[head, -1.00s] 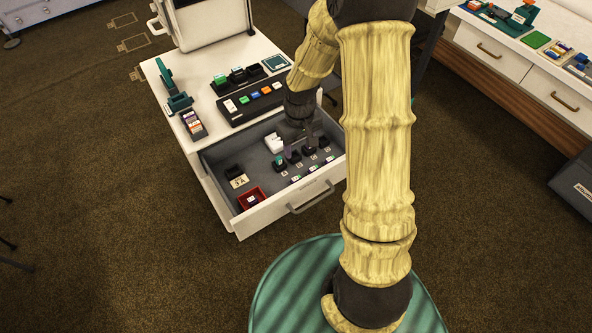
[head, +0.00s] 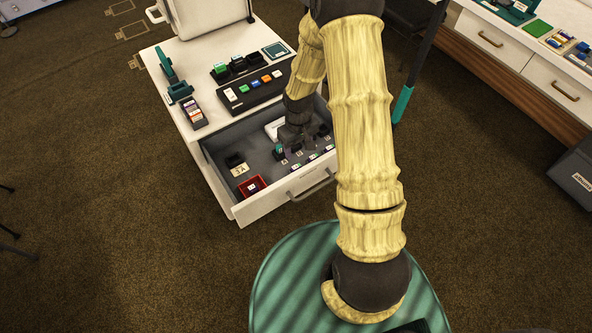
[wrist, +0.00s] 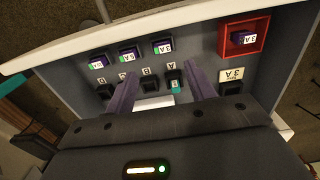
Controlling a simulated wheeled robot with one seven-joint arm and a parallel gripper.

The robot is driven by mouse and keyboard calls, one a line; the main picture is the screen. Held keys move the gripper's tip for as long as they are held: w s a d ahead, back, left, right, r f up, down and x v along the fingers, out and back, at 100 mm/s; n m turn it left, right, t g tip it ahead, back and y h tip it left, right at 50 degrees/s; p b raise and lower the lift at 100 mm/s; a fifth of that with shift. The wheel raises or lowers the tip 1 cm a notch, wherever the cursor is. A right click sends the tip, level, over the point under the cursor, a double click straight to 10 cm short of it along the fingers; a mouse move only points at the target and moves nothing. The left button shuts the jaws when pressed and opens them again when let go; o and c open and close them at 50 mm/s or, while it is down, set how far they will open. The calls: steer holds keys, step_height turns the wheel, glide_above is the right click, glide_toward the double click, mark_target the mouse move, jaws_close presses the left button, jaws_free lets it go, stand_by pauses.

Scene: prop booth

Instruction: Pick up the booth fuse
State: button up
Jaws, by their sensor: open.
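Several small purple blocks with white labels lie in the open drawer (head: 222,185); none is plainly marked as the booth fuse. One purple block labelled 3 A (wrist: 242,38) sits in a red tray (wrist: 263,26). A row of purple-and-green labelled blocks (wrist: 129,53) lies along the drawer front. Black holders marked A to D line up behind them, with holder A (wrist: 174,80) showing green. My gripper (wrist: 161,75) is open, its purple fingers spread on either side of holder B (wrist: 148,82). Nothing is held. In the head view, my gripper (head: 297,138) hides part of the row.
A black holder (wrist: 232,88) with a 3 A label stands apart near the red tray. A white piece (head: 274,128) lies behind the row. The drawer walls enclose my gripper. A black button panel (head: 250,95) sits on the cabinet top above.

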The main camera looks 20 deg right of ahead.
glide_above(296, 166)
steer(key=f, duration=0.5)
steer(key=shift+s+d, duration=0.15)
steer(key=shift+d, duration=0.15)
steer(key=f, duration=0.5)
steer(key=shift+a, duration=0.3)
steer(key=shift+d, duration=0.15)
steer(key=c, duration=1)
steer(key=shift+c, duration=0.2)
